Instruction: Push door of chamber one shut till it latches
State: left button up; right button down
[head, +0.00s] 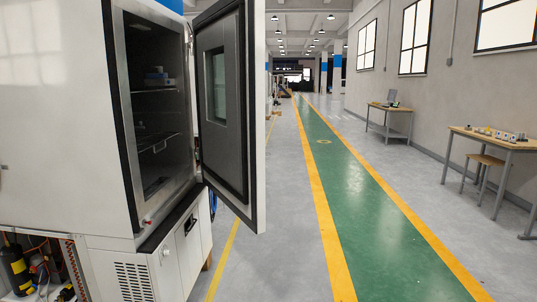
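The chamber (60,120) stands at the left as a large white cabinet with a dark, open interior. Its door (228,110) stands wide open, swung out to the right of the opening on hinges at the opening's right side. The door's inner face shows a dark seal around its edge and a small window (216,86). Inside the chamber are wire shelves (158,141) with a small pale item (156,79) on the upper one. No label on the chamber can be read. Neither of my grippers shows in the head view.
A green walkway (345,170) with yellow borders runs into the distance right of the door, and its floor is clear. Tables (494,137) and a stool (484,162) stand along the right wall. An open bay with a black cylinder (16,268) is at lower left.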

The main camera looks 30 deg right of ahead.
aim_at(228, 49)
jog(key=i+l, duration=1.15)
jog(key=l, duration=0.2)
jog(key=j+u, duration=0.05)
